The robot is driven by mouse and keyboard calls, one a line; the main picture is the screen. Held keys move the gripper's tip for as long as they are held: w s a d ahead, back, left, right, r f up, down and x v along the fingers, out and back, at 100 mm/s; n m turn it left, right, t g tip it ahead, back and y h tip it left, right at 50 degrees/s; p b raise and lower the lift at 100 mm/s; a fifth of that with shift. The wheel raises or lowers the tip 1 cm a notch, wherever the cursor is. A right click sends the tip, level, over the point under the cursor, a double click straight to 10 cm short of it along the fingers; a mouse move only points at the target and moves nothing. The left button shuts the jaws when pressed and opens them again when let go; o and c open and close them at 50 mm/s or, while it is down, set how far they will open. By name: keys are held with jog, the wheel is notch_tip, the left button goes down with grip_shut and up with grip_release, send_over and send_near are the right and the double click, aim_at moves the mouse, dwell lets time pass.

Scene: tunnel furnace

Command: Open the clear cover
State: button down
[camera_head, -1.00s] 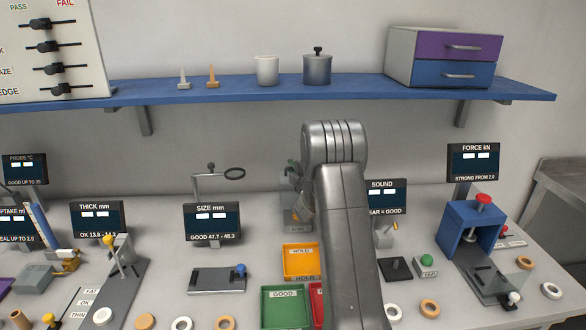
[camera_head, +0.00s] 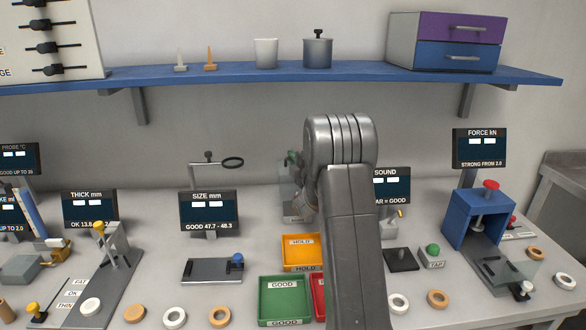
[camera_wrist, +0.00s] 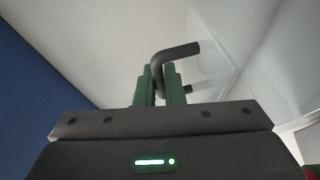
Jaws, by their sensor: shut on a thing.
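In the wrist view my gripper (camera_wrist: 162,74) has its two green fingers closed on a black bent handle (camera_wrist: 184,50). A clear panel (camera_wrist: 245,50), which looks like the clear cover, spreads behind and right of the handle. In the head view a see-through box-like part (camera_head: 287,192) stands at the back of the bench, just left of my arm. My arm hides much of it, along with most of the gripper. I cannot tell how far the cover is open.
A blue shelf (camera_head: 220,74) runs above the bench. An orange HOLD tray (camera_head: 300,265) and a green GOOD tray (camera_head: 262,300) lie in front. The SIZE display (camera_head: 208,211) stands left, the SOUND display (camera_head: 392,188) right, and a blue press (camera_head: 463,225) farther right.

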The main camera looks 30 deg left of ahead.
jog(key=b, duration=0.2)
jog(key=shift+s+d+f+y+b, duration=0.2)
jog(key=shift+s+y+b, duration=0.1)
jog(key=shift+b, duration=0.05)
jog(key=shift+s+d+r+b, duration=0.1)
jog(key=shift+s+r+b, duration=0.05)
jog(key=shift+b, duration=0.2)
jog(key=shift+r, duration=0.1)
jog(key=c, duration=1.8)
grip_release()
jog(key=b+v, duration=0.2)
jog(key=v, duration=1.1)
jog(key=shift+s+d+f, duration=0.25)
